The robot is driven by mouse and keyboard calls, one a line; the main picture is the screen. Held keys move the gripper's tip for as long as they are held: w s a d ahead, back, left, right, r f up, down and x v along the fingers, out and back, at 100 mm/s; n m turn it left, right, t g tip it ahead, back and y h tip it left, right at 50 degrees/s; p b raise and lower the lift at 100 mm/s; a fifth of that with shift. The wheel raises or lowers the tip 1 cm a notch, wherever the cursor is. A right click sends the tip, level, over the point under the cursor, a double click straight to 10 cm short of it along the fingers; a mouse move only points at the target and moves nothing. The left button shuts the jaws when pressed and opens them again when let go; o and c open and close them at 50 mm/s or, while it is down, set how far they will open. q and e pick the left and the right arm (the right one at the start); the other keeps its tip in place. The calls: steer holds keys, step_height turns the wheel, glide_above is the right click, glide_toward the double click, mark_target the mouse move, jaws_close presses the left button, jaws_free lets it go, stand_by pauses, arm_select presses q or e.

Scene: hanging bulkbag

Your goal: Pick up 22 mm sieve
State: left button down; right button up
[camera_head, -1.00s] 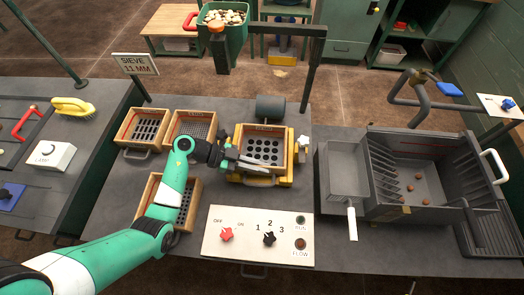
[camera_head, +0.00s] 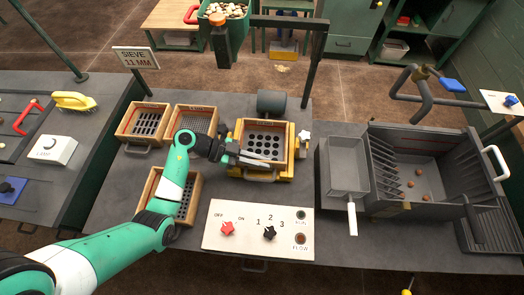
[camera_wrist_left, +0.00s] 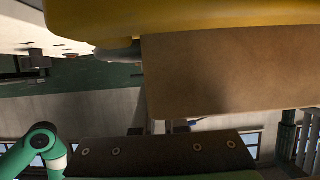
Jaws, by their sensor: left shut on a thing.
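A wooden-framed sieve with large round holes (camera_head: 264,139) sits in the yellow shaker (camera_head: 237,150) at the middle of the bench. Its size label is too small to read. My left gripper (camera_head: 272,163) is at the sieve's near side and is shut on its front wall. In the left wrist view, a brown wooden panel (camera_wrist_left: 235,70) fills the middle, under a yellow edge (camera_wrist_left: 190,20) of the shaker. The dark gripper part (camera_wrist_left: 160,152) is at the bottom, and the exact contact is hidden. My right gripper is out of view.
Other sieves stand left of the shaker: a slotted one (camera_head: 144,122), a fine one (camera_head: 192,122) and a partly covered one (camera_head: 188,196). A control panel (camera_head: 258,247) lies in front. A grey riffle box (camera_head: 375,200) is at right. A sign (camera_head: 135,58) reads "SIEVE 11 MM".

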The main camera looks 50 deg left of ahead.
arm_select(q)
step_height(320, 180, up, 10)
steer(key=p, duration=0.5)
steer(key=shift+f, duration=0.25)
steer(key=shift+r, duration=0.3)
